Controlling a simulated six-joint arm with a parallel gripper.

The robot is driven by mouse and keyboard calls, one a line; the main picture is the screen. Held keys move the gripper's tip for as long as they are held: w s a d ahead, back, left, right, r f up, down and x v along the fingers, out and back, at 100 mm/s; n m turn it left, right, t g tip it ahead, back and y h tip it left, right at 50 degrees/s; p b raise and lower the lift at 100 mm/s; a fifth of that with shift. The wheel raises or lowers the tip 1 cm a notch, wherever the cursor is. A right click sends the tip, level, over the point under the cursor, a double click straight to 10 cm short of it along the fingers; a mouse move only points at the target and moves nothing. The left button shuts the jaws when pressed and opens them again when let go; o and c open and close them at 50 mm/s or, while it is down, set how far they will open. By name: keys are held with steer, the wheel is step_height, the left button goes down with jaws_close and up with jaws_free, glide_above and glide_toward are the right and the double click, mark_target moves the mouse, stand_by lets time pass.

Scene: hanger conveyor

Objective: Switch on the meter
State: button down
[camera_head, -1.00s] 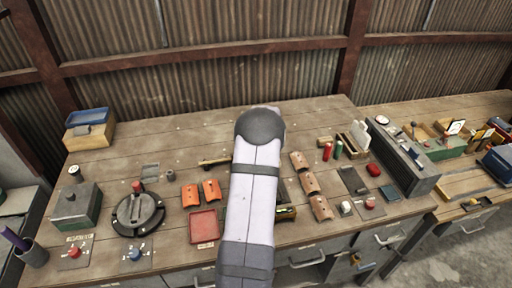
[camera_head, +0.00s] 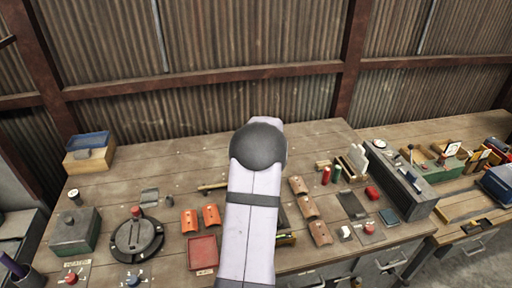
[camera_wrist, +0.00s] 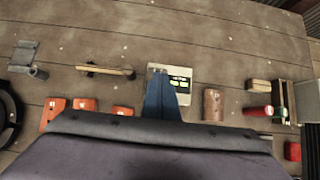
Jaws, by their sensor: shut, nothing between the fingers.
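A pale meter with dark and light display patches (camera_wrist: 180,84) lies on the bench in the wrist view. My gripper (camera_wrist: 157,70) shows there as a narrow blue shape with its fingers together and nothing between them. Its tip overlaps the left part of the meter in the picture, hiding some of it. I cannot tell whether it touches. In the head view my arm hides the gripper and the meter. No switch on the meter can be made out clearly.
Orange tiles (camera_head: 211,215) and a red tray (camera_head: 202,252) lie left of my arm. Brown tiles (camera_head: 308,207) lie to its right, with red and green cylinders (camera_head: 326,175) beyond. A round dark dial device (camera_head: 136,238) stands farther left.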

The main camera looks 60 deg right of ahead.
steer(key=shift+w+d+r+p, duration=0.1)
steer(key=shift+w+r+p, duration=0.05)
steer(key=shift+r, duration=0.75)
steer(key=shift+w+d+r+p, duration=0.1)
steer(key=shift+r+p, duration=0.05)
steer(key=shift+r, duration=0.7)
